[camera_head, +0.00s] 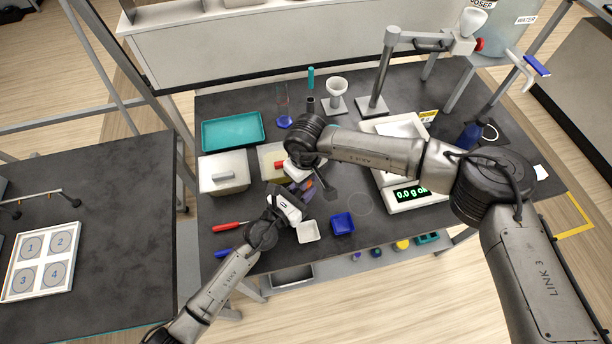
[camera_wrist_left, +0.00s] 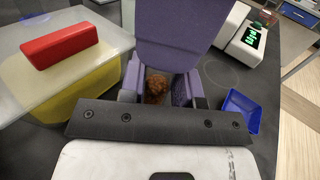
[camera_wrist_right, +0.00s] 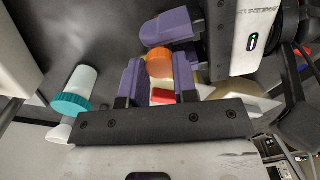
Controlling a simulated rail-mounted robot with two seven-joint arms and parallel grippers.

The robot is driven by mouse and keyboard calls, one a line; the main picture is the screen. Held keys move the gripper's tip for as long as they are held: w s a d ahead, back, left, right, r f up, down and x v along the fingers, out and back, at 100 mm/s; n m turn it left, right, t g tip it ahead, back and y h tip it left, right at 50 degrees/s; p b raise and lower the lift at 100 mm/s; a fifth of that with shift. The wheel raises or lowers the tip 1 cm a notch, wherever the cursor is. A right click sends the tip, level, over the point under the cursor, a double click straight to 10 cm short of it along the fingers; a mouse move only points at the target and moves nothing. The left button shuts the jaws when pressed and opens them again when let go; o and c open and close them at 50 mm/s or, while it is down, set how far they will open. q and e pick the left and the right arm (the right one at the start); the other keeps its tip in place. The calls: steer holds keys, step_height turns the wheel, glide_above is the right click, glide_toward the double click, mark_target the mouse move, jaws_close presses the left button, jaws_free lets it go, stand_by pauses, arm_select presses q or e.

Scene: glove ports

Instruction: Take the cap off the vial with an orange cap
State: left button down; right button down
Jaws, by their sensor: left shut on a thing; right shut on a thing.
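The vial (camera_wrist_left: 156,88) shows between my left fingers in the left wrist view, with brown-orange grains visible. My left gripper (camera_head: 303,191) is shut on it, above the bench. The orange cap (camera_wrist_right: 158,64) shows between the fingers of my right gripper (camera_wrist_right: 158,72) in the right wrist view, and that gripper is shut on it. The left gripper's purple fingers (camera_wrist_right: 168,27) are close beside the cap in that view. The two grippers meet in the head view and hide the vial and cap there. I cannot tell whether the cap is still seated on the vial.
A yellow container with a red-handled lid (camera_wrist_left: 62,48) stands close to the left gripper. A white weigh boat (camera_head: 308,232), blue tray (camera_head: 342,224) and scale (camera_head: 408,194) are nearby. A teal tray (camera_head: 232,131) and white box (camera_head: 223,172) stand left; two screwdrivers lie at front left.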

steer(key=shift+n, duration=0.3)
steer(key=c, duration=0.9)
jaws_free()
